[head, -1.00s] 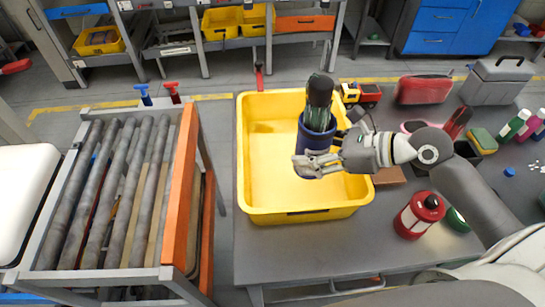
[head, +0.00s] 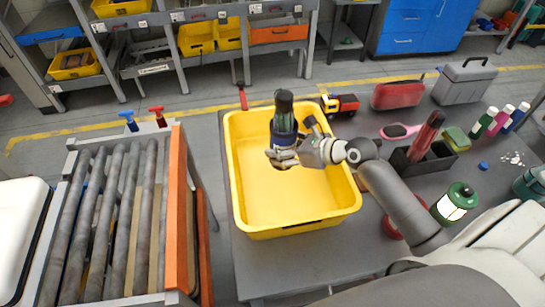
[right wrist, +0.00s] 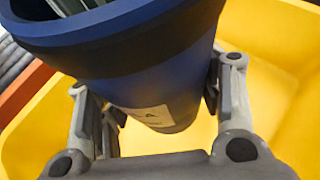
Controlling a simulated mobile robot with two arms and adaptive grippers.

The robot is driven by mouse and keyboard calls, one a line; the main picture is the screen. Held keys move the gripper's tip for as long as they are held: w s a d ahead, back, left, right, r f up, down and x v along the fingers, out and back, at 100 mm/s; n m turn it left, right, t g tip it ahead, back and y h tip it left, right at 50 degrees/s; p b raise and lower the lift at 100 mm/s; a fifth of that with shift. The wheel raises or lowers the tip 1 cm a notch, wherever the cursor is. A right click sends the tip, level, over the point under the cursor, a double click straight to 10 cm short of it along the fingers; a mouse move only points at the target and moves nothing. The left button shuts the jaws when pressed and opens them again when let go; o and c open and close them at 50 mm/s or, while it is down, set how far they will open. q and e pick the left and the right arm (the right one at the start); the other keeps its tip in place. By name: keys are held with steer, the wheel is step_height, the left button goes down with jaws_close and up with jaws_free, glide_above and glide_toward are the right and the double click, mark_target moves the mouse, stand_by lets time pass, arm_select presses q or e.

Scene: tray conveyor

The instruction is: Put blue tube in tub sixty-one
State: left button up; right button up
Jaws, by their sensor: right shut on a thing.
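The blue tube (head: 283,138) is a dark blue open cylinder with several dark things standing out of its top. My right gripper (head: 284,157) is shut on it and holds it about upright over the yellow tub (head: 242,205). In the right wrist view the fingers stand on both sides of the blue tube (right wrist: 165,65), which bears a white label, with yellow tub wall (right wrist: 285,40) behind. The tube's lower end is partly behind my fingers in the head view. The tub looks empty, and I cannot read a number on it. My left gripper is not in view.
A roller conveyor (head: 125,190) with an orange side rail (head: 178,210) stands to the left. Shelves stand behind.

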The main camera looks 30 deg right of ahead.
steer(key=w+f, duration=0.2)
steer(key=w+a+f, duration=0.1)
steer(key=w+f, duration=0.1)
steer(key=f, duration=0.1)
steer(key=shift+w+f, duration=0.1)
steer(key=shift+f, duration=0.05)
steer(key=shift+a+f, duration=0.1)
steer(key=shift+f, duration=1.55)
steer(key=shift+f, duration=0.15)
steer(key=o, duration=1.1)
steer(key=shift+o, duration=0.2)
